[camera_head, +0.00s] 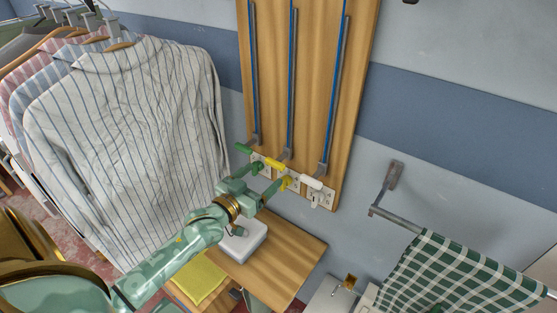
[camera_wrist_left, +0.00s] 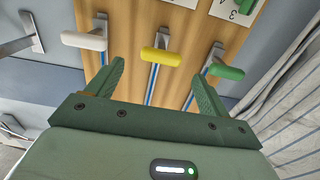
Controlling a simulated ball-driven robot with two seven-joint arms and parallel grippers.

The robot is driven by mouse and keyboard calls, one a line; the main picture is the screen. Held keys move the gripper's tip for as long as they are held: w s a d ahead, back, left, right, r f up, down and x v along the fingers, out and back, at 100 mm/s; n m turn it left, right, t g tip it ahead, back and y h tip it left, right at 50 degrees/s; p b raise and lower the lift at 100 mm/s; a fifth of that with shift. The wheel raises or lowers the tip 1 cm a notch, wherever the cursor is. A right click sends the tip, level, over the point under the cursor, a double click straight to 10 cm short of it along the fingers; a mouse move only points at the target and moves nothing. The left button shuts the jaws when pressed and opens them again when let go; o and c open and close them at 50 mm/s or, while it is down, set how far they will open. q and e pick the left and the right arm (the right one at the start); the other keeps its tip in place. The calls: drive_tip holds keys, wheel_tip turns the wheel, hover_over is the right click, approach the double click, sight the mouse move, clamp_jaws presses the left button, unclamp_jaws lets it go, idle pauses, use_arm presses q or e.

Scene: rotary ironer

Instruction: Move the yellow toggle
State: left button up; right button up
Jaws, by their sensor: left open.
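A yellow T-shaped handle (camera_head: 275,163) sits at the lower end of the middle blue-lined slot on the wooden wall board. It also shows in the left wrist view (camera_wrist_left: 161,55), just beyond and between my fingertips. A smaller yellow piece (camera_head: 286,182) is on the plate below it; I cannot tell which is the toggle meant. My left gripper (camera_head: 265,177) is open and empty in front of the board's lower end; its fingers (camera_wrist_left: 157,72) flank the yellow handle's stem in the picture, with no clear contact. My right gripper is not in view.
A green handle (camera_head: 243,149) and a white handle (camera_head: 311,183) flank the yellow one closely. Striped shirts (camera_head: 130,140) hang at left. A wooden table (camera_head: 290,250) holds a white box and yellow cloth (camera_head: 200,278). A checked cloth (camera_head: 455,272) hangs on a rail at right.

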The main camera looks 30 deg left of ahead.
sight(273, 166)
use_arm(q)
drive_tip(key=w, duration=0.7)
drive_tip(key=shift+w+d+f, duration=0.1)
drive_tip(key=shift+w, duration=0.2)
drive_tip(key=shift+w+d, duration=0.15)
drive_tip(key=shift+w, duration=0.5)
